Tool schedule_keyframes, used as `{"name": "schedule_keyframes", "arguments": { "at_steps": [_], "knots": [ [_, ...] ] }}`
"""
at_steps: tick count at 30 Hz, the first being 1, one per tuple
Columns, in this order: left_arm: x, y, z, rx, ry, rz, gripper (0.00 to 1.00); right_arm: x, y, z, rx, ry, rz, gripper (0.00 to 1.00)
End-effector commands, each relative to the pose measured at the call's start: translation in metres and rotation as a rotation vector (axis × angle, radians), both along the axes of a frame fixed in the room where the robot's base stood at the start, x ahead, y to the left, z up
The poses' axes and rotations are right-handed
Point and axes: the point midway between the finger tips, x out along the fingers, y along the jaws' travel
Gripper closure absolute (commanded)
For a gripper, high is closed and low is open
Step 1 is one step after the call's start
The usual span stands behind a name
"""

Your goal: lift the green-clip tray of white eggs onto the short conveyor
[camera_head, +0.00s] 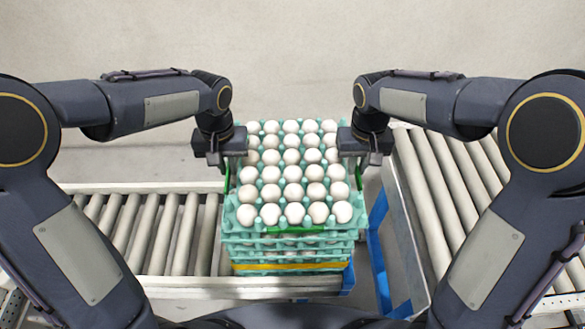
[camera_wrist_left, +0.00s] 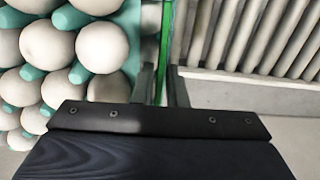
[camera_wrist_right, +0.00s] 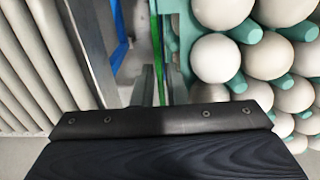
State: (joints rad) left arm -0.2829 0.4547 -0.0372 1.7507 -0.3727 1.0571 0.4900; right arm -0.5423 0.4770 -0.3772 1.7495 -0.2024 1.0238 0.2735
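The green-clip tray (camera_head: 232,217) of white eggs is the top one of a stack of teal trays. Green clips show at its left side, right side and front. My left gripper (camera_head: 227,168) is at its left side, with its narrow fingers close on both sides of the green clip (camera_wrist_left: 166,40) in the left wrist view. My right gripper (camera_head: 369,163) is at its right side, with its fingers close around the green clip (camera_wrist_right: 160,50) in the right wrist view. The fingertips' contact is partly hidden. The tray looks level and sits on the stack.
Lower trays (camera_head: 290,247), one with a yellow clip (camera_head: 290,267), stand under the top tray. A roller conveyor (camera_head: 150,235) lies left of and around the stack. Another roller conveyor (camera_head: 455,185) runs at the right, past a gap with blue supports (camera_head: 378,255).

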Motion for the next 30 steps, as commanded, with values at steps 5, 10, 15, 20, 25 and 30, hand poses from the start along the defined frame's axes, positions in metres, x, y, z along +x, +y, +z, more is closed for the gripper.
{"name": "schedule_keyframes", "arguments": {
  "at_steps": [5,10,15,20,25,30],
  "knots": [
    [0.0001,-0.0001,0.0003,0.000,0.000,0.000,1.00,0.0001,0.0000,0.0003,0.000,-0.001,0.000,1.00],
    [0.0001,-0.0001,0.0004,0.000,0.000,0.000,1.00,0.0002,0.0000,0.0005,0.000,-0.001,0.000,1.00],
    [0.0002,-0.0001,0.0005,0.000,0.000,0.000,1.00,0.0002,0.0000,0.0006,0.000,-0.001,0.000,1.00],
    [0.0002,-0.0001,0.0006,0.000,-0.001,0.000,1.00,0.0003,0.0000,0.0008,0.000,-0.001,0.000,1.00],
    [0.0003,-0.0001,0.0007,0.000,-0.001,0.000,1.00,0.0003,0.0000,0.0009,0.000,-0.001,0.000,1.00],
    [0.0003,-0.0001,0.0008,0.000,-0.001,0.000,1.00,0.0004,0.0000,0.0010,0.000,-0.001,0.000,1.00]
  ]
}}
